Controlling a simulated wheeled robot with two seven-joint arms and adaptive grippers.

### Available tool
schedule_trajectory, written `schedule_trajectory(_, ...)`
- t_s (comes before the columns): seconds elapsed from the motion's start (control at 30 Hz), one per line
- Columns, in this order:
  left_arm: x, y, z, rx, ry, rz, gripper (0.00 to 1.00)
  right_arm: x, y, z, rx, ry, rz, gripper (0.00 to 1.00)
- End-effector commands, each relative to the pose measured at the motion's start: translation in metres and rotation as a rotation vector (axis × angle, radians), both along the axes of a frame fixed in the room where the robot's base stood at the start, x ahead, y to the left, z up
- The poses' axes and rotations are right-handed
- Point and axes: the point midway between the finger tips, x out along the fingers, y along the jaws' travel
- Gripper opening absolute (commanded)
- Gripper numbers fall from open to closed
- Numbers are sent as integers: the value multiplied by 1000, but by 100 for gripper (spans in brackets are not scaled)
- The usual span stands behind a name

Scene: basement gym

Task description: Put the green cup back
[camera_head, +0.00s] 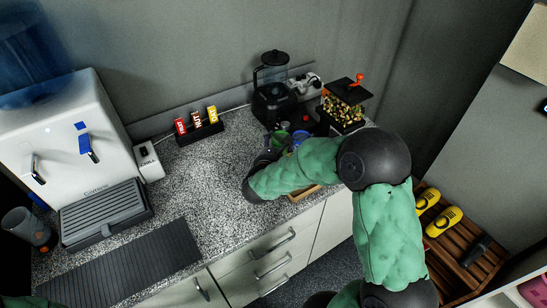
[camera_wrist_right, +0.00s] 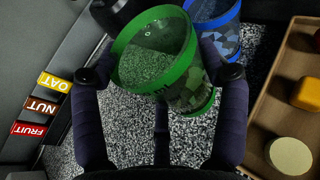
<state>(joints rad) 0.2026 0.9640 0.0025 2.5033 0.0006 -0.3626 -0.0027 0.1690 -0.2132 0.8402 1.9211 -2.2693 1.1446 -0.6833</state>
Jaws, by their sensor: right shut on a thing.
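The green cup (camera_wrist_right: 190,92), clear with a green rim and base, fills the middle of the right wrist view. My right gripper (camera_wrist_right: 165,72) is shut on it, one finger on each side, above the speckled counter. In the head view only a little of the green cup (camera_head: 279,138) shows past my right arm. A blue cup (camera_wrist_right: 218,22) is right beside the green cup, partly hidden by it. Whether the green cup touches the counter or the blue cup is unclear. My left gripper is not in view.
A wooden tray (camera_wrist_right: 262,112) with food pieces lies right of the cups in the wrist view. The left-centre counter (camera_head: 205,185) is clear.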

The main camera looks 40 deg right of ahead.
Motion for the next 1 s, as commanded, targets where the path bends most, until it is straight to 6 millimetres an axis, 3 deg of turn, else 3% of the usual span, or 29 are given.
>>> schedule_trajectory(0.27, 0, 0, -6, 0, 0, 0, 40, 12, 0, -15, 0, 0, 0, 37)
schedule_trajectory(0.53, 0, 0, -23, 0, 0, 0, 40, 17, 0, -50, 0, 2, -1, 37)
schedule_trajectory(0.93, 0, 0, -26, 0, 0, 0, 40, 17, 0, -53, 0, -1, 0, 37)
schedule_trajectory(0.97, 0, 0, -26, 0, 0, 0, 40, 17, 0, -53, 0, 0, 0, 77)
schedule_trajectory(1.0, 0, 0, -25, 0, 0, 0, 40, 17, 0, -53, 0, 0, 0, 88)
